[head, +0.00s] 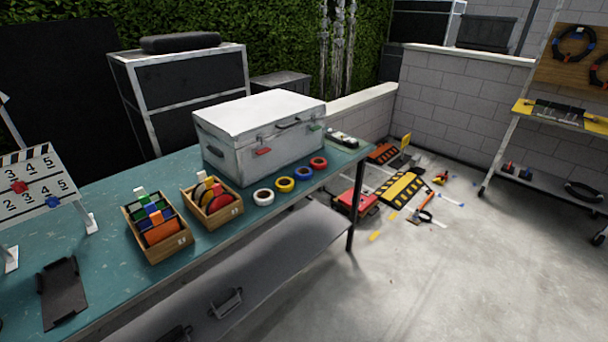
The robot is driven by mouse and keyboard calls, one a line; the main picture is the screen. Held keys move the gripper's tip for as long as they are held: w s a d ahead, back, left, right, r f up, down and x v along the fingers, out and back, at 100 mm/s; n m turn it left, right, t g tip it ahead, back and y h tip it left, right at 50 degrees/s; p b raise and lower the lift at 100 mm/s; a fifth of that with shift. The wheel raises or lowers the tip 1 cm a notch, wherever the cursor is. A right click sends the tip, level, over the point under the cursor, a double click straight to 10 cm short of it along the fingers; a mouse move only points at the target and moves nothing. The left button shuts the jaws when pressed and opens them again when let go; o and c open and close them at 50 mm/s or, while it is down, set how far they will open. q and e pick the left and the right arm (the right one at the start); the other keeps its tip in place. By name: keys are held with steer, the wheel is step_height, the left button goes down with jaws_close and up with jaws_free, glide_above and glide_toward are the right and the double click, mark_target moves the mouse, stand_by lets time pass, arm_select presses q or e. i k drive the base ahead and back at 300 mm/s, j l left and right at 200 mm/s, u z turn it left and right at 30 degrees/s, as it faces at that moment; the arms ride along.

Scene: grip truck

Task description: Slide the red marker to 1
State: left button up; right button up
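A white number board (40,172) stands at the left edge of the head view, partly cut off by the frame. It has two rows of numbers, and the 1 of each row is out of view. The red marker (18,187) sits on the upper track, just under the 3. Neither of my grippers is in view, and nothing is seen touching the markers.
The board stands on a teal table (105,255). A black holder (62,290) lies in front of it. Right of it are a wooden box of coloured blocks (170,248), a second wooden box (222,216), tape rolls (263,197) and a white case (255,140).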

mark_target(19, 187)
steer(key=u, duration=1.65)
